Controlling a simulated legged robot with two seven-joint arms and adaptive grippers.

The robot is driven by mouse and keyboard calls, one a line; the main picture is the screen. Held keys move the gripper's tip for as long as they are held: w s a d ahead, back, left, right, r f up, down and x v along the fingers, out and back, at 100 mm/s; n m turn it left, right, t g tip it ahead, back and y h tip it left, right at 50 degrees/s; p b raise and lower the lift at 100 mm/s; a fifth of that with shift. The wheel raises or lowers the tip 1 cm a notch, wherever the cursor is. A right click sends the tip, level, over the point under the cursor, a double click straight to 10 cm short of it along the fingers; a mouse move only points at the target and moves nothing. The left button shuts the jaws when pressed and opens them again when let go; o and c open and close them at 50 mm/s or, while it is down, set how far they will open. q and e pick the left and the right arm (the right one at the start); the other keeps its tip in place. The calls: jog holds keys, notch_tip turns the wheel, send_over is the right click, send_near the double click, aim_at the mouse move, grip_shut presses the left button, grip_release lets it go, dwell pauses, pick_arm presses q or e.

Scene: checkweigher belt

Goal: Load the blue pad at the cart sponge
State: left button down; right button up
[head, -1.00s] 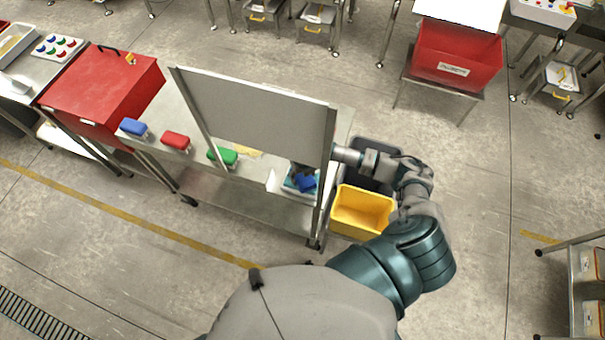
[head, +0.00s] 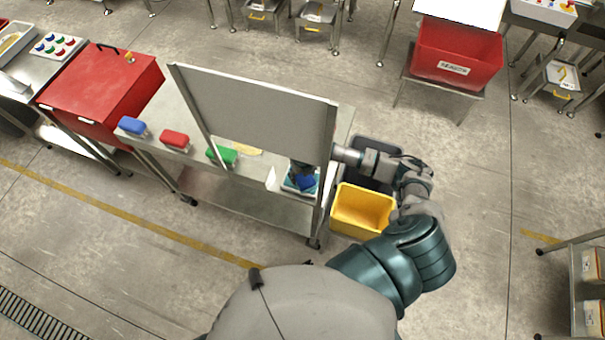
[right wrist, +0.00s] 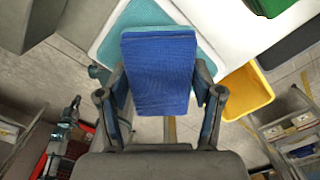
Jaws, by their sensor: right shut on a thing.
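A blue pad (right wrist: 158,72) sits between the two fingers of my right gripper (right wrist: 165,112), which is shut on it. The blue pad also shows in the head view (head: 306,182), at the right end of the steel cart (head: 250,206). Behind the pad in the wrist view is a teal sponge (right wrist: 135,16) in a white tray (right wrist: 112,28). The pad covers much of the sponge, and I cannot tell whether they touch. In the head view an upright grey panel (head: 255,105) hides part of my right gripper. My left gripper is not in view.
Blue (head: 132,126), red (head: 174,139) and green (head: 222,154) blocks stand along the cart. A yellow bin (head: 362,211) and a dark bin (head: 377,150) are right of the cart, close to my right arm. A red box (head: 102,84) is at left.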

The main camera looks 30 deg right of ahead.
jog(key=shift+r, duration=0.1)
dwell(0.3)
jog(key=shift+r+p, duration=2.6)
jog(key=shift+r, duration=0.85)
